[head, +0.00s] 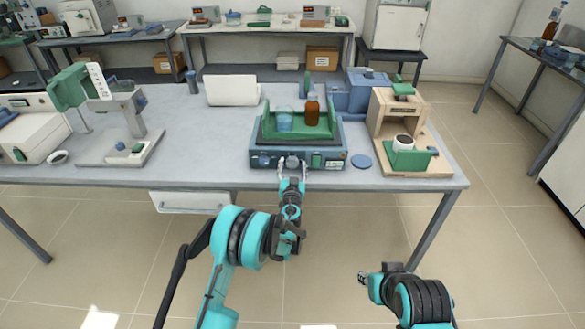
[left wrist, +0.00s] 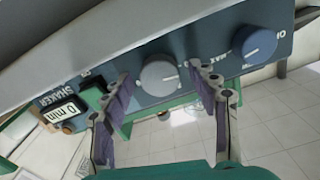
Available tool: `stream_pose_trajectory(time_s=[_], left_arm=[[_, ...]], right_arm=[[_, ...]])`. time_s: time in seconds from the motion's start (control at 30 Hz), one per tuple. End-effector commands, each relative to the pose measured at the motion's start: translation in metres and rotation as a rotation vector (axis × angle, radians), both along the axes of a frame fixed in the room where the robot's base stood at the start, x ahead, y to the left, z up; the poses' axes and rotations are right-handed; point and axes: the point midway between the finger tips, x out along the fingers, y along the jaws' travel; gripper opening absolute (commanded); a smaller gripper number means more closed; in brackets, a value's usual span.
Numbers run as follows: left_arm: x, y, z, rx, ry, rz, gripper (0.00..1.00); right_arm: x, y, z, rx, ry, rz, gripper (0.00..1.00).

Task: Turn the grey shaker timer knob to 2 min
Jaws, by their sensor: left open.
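The shaker (head: 264,142) stands at the front edge of the table, its control panel facing me. Its grey timer knob (left wrist: 158,78) shows in the left wrist view between a blue knob (left wrist: 260,46) and a green button (left wrist: 95,97). The display (left wrist: 60,115) reads "0 min". My left gripper (head: 292,172) is in front of the panel, fingers apart. In the left wrist view its fingertips (left wrist: 160,82) are on either side of the grey knob; I cannot tell whether they touch it. My right gripper (head: 365,283) hangs low at the right, away from the table; its jaw state is unclear.
A green tray (head: 272,133) on the shaker holds a clear beaker (head: 285,120) and a brown bottle (head: 312,108). A drawer (head: 190,202) hangs under the table at the left.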

Motion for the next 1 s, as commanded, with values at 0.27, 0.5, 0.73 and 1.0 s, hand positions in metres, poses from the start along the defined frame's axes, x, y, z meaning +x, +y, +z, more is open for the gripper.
stream_pose_trajectory(time_s=[0.27, 0.5, 0.73, 1.0], left_arm=[[-0.0001, -0.0001, 0.0004, 0.0, 0.0, 0.0, 0.36], [-0.0002, -0.0001, 0.0003, 0.001, 0.0, 0.0, 0.1], [-0.0002, -0.0002, 0.0003, 0.039, 0.0, 0.0, 0.1], [-0.0002, -0.0003, -0.0001, 0.2, 0.001, 0.0, 0.1]], right_arm=[[0.0001, 0.0, 0.0004, 0.0, 0.0, 0.0, 0.32], [0.0001, 0.0, 0.0004, 0.0, 0.0, 0.0, 0.32], [0.0, 0.0, 0.0004, 0.0, 0.0, 0.0, 0.32], [0.0, 0.0, 0.0004, 0.0, 0.0, 0.0, 0.32]])
